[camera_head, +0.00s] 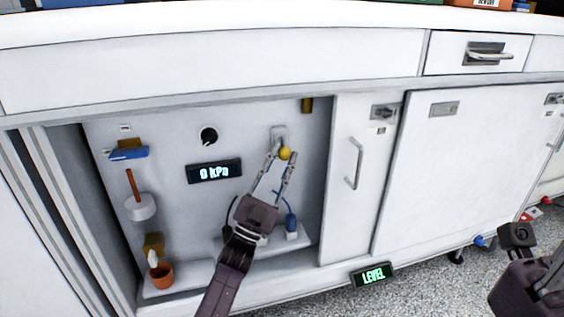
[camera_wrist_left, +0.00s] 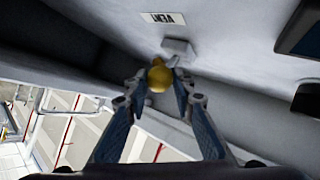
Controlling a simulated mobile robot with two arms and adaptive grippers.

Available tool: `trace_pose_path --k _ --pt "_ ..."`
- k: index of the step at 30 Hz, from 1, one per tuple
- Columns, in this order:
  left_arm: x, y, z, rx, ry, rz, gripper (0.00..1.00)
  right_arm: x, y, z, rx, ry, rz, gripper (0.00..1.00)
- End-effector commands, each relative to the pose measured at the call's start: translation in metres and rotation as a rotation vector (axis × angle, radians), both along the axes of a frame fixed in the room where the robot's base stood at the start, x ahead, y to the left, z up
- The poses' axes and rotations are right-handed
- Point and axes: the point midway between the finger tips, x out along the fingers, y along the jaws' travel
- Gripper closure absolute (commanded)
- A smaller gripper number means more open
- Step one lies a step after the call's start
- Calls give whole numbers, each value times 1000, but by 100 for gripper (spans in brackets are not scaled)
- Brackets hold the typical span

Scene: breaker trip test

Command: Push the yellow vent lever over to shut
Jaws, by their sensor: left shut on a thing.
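The yellow vent lever shows as a round knob (camera_head: 285,153) in front of a pale mount (camera_head: 279,132) on the cabinet's back panel. In the left wrist view the yellow knob (camera_wrist_left: 159,76) sits between my fingertips, below a grey mount (camera_wrist_left: 178,47) and a VENT label (camera_wrist_left: 163,18). My left gripper (camera_head: 284,158) reaches up from below and is shut on the knob. It also shows in the left wrist view (camera_wrist_left: 159,88). The fingers hide part of the lever's arm. My right gripper (camera_head: 530,258) is only partly in view at the lower right, away from the lever.
A display (camera_head: 214,171) reading 0 kPa is left of the lever. A blue-topped item (camera_head: 291,225) stands on the ledge right of my left wrist. A cabinet door (camera_head: 348,205) borders the opening's right.

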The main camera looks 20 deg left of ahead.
Motion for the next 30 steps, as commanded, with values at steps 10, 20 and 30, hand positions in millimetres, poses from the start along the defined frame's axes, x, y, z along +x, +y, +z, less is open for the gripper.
trace_pose_path --k 10,20,30 --pt "0 0 -2 3 3 0 68 0 0 0 0 0 0 71" --pt "0 0 -1 1 1 0 59 0 0 0 1 -1 0 71" --pt "-30 10 -33 2 6 0 59 0 0 0 0 -1 0 71"
